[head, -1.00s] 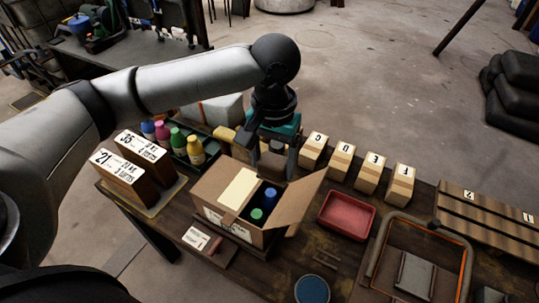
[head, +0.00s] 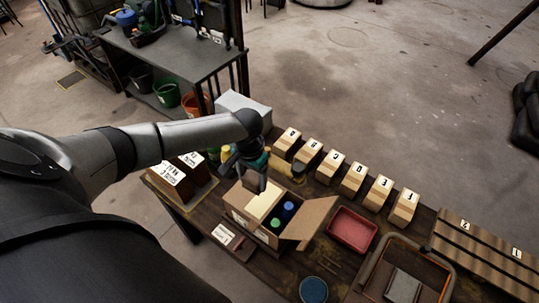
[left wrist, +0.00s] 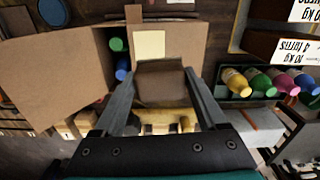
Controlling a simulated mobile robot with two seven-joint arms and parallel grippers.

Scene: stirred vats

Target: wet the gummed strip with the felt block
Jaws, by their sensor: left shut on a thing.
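The cardboard box (head: 240,220) stands on the bench with its right flap raised. The pale yellow gummed strip (head: 264,203) lies on the box's closed top part; it also shows in the left wrist view (left wrist: 150,44). My left gripper (head: 255,174) is at the far left edge of the box, shut on a brown-grey felt block (left wrist: 162,85). The block is close to the far end of the strip; I cannot tell whether they touch. Blue and green capped bottles (head: 277,222) stand in the open part of the box. My right gripper is not in view.
A red tray (head: 353,229) is right of the box, with a blue round dish (head: 313,290) in front. Labelled boxes (head: 172,176) stand at left. Coloured bottles (left wrist: 258,82) sit nearby in a tray.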

